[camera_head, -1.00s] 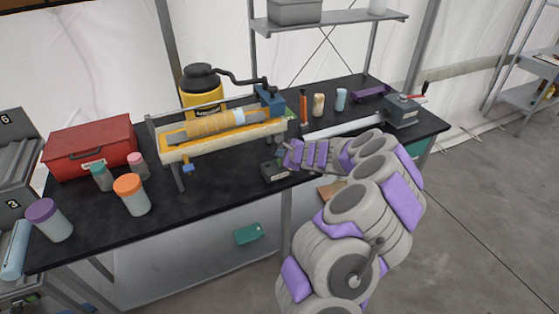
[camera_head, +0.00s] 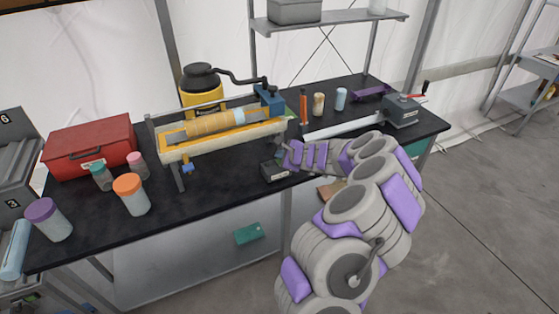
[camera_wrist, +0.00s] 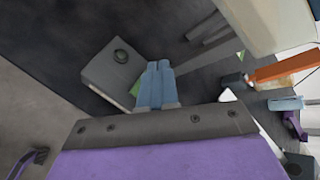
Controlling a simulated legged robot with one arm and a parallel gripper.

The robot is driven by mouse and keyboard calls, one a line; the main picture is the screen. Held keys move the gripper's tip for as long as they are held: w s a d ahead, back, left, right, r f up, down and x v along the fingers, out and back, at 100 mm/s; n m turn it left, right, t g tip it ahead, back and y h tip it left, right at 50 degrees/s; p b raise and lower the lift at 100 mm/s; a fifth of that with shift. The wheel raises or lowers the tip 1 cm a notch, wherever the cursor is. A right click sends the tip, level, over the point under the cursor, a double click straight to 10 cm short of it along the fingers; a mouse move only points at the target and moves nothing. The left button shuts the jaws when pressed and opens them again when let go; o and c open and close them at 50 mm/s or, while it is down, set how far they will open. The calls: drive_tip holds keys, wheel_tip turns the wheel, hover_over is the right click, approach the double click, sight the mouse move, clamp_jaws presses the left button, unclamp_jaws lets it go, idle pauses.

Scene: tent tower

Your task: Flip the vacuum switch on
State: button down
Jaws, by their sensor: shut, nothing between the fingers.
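A small dark box with a pale label (camera_head: 275,171), which looks like the switch box, sits at the front edge of the black table. In the head view my gripper (camera_head: 284,157) is small and partly hidden by my arm. The switch's on or off position is unclear.
A yellow and black canister (camera_head: 203,88) with a dark hose stands behind a long yellow-framed machine (camera_head: 222,139). A red toolbox (camera_head: 90,147) and several lidded jars stand at left. Small bottles (camera_head: 318,104) and a grey box with a red lever (camera_head: 402,111) are at right.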

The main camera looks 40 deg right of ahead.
drive_tip(key=shift+w+f, duration=0.1)
drive_tip(key=shift+f, duration=0.25)
idle(0.7)
drive_tip(key=shift+r, duration=0.15)
idle(0.3)
drive_tip(key=shift+r+p, duration=0.6)
drive_tip(key=shift+r, duration=0.05)
drive_tip(key=r+p, duration=0.2)
drive_tip(key=s+r+p, duration=0.1)
drive_tip(key=r+p, duration=0.1)
drive_tip(key=r, duration=0.1)
drive_tip(key=shift+s+a, duration=0.1)
drive_tip(key=shift+s, duration=0.05)
drive_tip(key=shift+f, duration=0.1)
idle(0.4)
